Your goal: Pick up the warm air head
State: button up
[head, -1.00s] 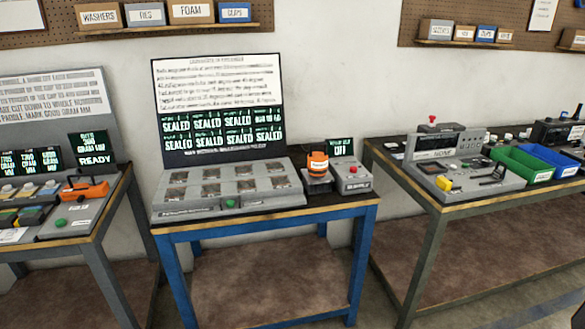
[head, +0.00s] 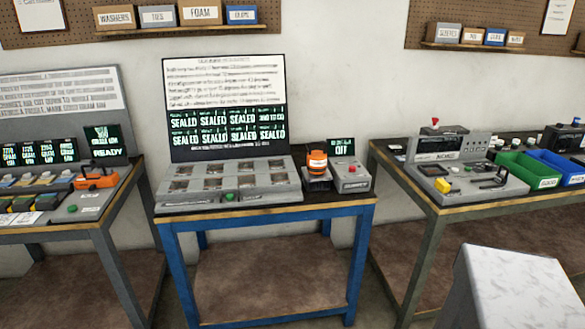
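Nothing touches the orange cylinder from above or in front. My gripper is not in view.
The blue-framed bench (head: 270,212) also holds a grey tray of several windowed compartments (head: 225,180) and a tall SEALED screen (head: 227,130). The left bench has an orange tool (head: 95,180). The right bench carries a grey console (head: 470,182) and green (head: 525,169) and blue bins.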

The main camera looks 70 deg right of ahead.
aim_at(317, 160)
jog(key=u, duration=0.85)
jog(key=k, duration=1.75)
jog(key=z, duration=0.9)
jog(key=i, duration=0.3)
jog(key=u, duration=0.2)
